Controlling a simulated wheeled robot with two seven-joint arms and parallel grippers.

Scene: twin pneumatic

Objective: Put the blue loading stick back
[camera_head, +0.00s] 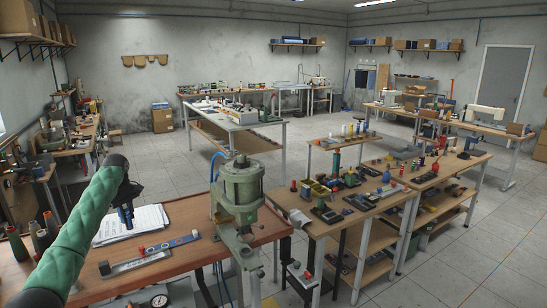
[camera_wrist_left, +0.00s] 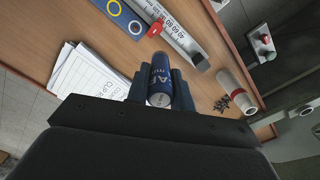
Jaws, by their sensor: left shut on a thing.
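My left gripper (camera_head: 126,214) hangs above the wooden bench, over white paper sheets (camera_head: 150,219). In the left wrist view my left gripper (camera_wrist_left: 160,88) is shut on a blue cylinder with white lettering, which I take to be the blue loading stick (camera_wrist_left: 160,72). The stick also shows in the head view (camera_head: 126,217), small and pointing down. It appears clear of the bench top. A flat blue strip with coloured rings (camera_wrist_left: 126,17) lies on the bench. Beside it is a silver marked bar (camera_wrist_left: 185,40) with a red piece. My right gripper is out of view.
A green press (camera_head: 241,193) stands at the bench's right end. Thread spools (camera_head: 40,238) stand at the left. A white cylinder with a red band (camera_wrist_left: 237,92) lies by small dark bits. A table with several small items (camera_head: 345,200) stands to the right.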

